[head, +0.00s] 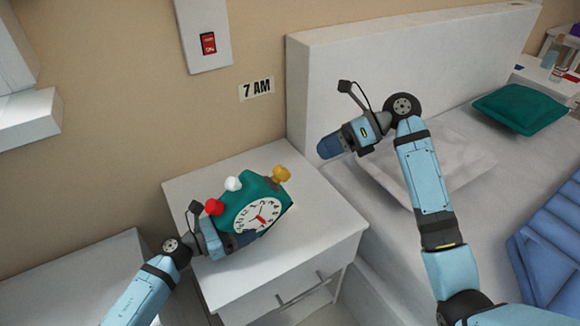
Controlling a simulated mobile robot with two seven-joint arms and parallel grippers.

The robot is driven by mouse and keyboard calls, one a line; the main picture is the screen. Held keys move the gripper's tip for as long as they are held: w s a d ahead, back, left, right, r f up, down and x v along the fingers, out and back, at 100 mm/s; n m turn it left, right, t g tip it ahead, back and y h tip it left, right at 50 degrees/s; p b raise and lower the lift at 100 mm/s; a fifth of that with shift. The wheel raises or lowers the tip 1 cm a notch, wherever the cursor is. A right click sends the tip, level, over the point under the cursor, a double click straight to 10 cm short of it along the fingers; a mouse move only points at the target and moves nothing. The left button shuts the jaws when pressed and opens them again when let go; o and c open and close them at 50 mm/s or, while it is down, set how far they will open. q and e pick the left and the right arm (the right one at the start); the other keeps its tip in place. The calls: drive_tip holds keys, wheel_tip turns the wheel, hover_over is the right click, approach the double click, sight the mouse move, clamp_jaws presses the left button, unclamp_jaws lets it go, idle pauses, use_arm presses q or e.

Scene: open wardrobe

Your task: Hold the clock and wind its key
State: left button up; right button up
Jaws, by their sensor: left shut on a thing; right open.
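The green clock (258,193) has a white face with a red hand, and red and white knobs on its upper left side. Its yellow key (282,174) sticks out at the upper right end. My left gripper (240,236) is shut on the clock at its lower left and holds it tilted over the nightstand; whether it touches the top I cannot tell. My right gripper (328,147) is open and empty, to the right of the key and apart from it. Its fingertips point left and are partly hidden.
The white nightstand (330,225) has a drawer with a metal handle. A bed (425,110) with a green pillow (520,108) and a blue blanket (550,245) stands at right. A wall switch (208,42) and a "7 AM" sign (257,90) are on the wall behind.

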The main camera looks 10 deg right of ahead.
sight(285, 169)
drive_tip(key=w+a+r+m+g+h, duration=0.1)
drive_tip(key=a+r+m+h, duration=0.15)
drive_tip(key=m, duration=1.35)
drive_tip(key=a+r+m+g+h, duration=0.1)
drive_tip(key=a+r+m+h, duration=0.2)
drive_tip(key=m, duration=1.3)
drive_tip(key=a+f+n, duration=0.1)
drive_tip(key=f+n, duration=0.1)
drive_tip(key=f, duration=0.2)
drive_tip(key=a+f+n+h, duration=0.1)
drive_tip(key=f+n, duration=0.2)
drive_tip(key=f, duration=0.1)
drive_tip(key=a+f+n+h, duration=0.1)
drive_tip(key=a+f+n, duration=0.1)
drive_tip(key=f+n, duration=0.1)
drive_tip(key=shift+s+f, duration=0.15)
drive_tip(key=shift+f, duration=0.3)
drive_tip(key=c, duration=0.9)
